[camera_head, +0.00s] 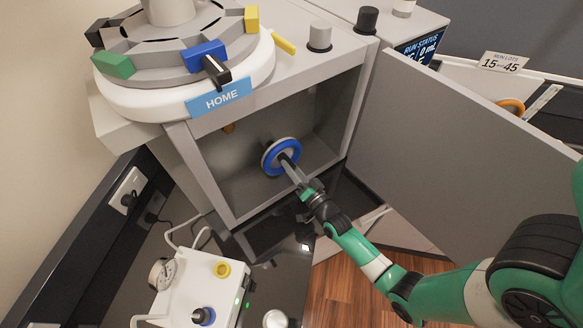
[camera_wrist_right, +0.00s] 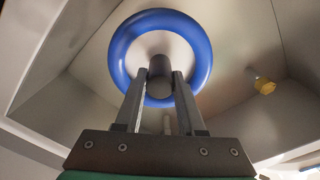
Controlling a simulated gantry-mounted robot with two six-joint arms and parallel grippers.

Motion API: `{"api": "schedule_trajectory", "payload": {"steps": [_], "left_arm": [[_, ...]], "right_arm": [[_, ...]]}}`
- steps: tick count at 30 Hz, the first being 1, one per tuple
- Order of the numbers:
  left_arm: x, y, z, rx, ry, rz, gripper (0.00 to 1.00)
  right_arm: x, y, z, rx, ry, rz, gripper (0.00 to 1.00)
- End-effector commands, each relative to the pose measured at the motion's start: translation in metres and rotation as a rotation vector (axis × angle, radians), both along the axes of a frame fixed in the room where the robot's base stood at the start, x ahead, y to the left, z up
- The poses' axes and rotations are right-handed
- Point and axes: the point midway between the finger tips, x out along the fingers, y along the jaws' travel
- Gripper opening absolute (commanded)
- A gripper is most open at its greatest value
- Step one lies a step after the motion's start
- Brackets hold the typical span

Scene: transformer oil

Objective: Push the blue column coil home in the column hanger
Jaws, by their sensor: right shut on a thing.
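The blue column coil (camera_head: 269,160) is a blue ring around a pale disc with a dark central hub, inside the open oven-like cabinet. In the right wrist view the coil (camera_wrist_right: 119,50) faces the camera, upright. My right gripper (camera_head: 289,166) reaches in through the cabinet opening. Its two fingers (camera_wrist_right: 160,82) are shut on the dark hub of the coil. The column hanger behind the coil is hidden by the disc, so I cannot tell how far the coil sits on it. My left gripper is not in view.
A carousel with coloured blocks (camera_head: 165,60) and a HOME label (camera_head: 221,99) sits on top at left. A white gauge box (camera_head: 200,283) stands in front. A yellow-orange fitting (camera_wrist_right: 265,86) is on the cabinet wall.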

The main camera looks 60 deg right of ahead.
Motion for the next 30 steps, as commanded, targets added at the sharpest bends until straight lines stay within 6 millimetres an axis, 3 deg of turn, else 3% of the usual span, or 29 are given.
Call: {"api": "schedule_trajectory", "payload": {"steps": [30], "left_arm": [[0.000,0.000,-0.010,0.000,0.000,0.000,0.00]], "right_arm": [[0.022,-0.013,0.001,-0.001,-0.002,0.000,0.00]]}}
